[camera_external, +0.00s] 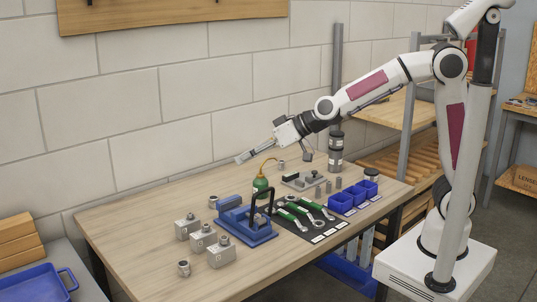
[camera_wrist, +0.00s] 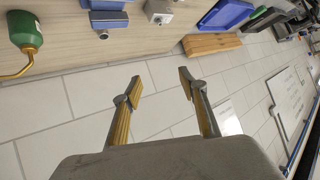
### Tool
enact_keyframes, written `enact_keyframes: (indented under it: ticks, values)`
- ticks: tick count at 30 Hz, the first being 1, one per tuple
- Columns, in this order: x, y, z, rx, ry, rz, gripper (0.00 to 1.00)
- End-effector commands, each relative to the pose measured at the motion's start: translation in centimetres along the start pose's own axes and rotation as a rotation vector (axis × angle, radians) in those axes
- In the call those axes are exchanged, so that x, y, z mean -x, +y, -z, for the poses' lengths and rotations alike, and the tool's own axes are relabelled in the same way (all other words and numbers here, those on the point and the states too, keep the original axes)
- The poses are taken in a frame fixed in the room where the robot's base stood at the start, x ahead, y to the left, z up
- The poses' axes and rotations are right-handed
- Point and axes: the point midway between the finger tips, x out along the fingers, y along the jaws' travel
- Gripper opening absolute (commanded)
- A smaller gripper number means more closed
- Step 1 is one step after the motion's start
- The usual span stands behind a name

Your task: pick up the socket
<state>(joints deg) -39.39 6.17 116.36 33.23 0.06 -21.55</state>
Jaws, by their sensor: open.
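Several small grey metal cylinders that look like sockets stand on the wooden workbench (camera_external: 150,225) in the external view. One socket-like piece (camera_external: 184,267) is at the front left, another (camera_external: 213,201) is left of the blue vise (camera_external: 246,222), and one (camera_external: 281,165) is near the wall. A row of plain grey cylinders (camera_external: 318,191) stands by the blue bins. I cannot tell which is the socket meant. My gripper (camera_external: 241,158) is raised above the bench's back edge, pointing left, touching nothing. In the wrist view its fingers (camera_wrist: 158,84) are apart and empty.
A green oil can (camera_external: 260,184) with a thin spout stands below my gripper; it also shows in the wrist view (camera_wrist: 25,32). Grey metal blocks (camera_external: 203,238), green-handled tools (camera_external: 292,218) and blue bins (camera_external: 341,202) occupy the bench. Its left side is clear.

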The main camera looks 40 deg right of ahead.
Motion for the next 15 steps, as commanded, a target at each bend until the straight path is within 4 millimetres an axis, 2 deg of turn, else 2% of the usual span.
enact_keyframes:
  ticks: [3,8,15]
  values:
    - [-2.7,-2.6,-0.2,0.015,0.020,0.013,0.42]
    - [-6.0,-5.9,-0.7,0.033,0.052,0.020,0.42]
    - [-10.4,-10.8,-2.5,0.063,0.095,0.016,0.42]
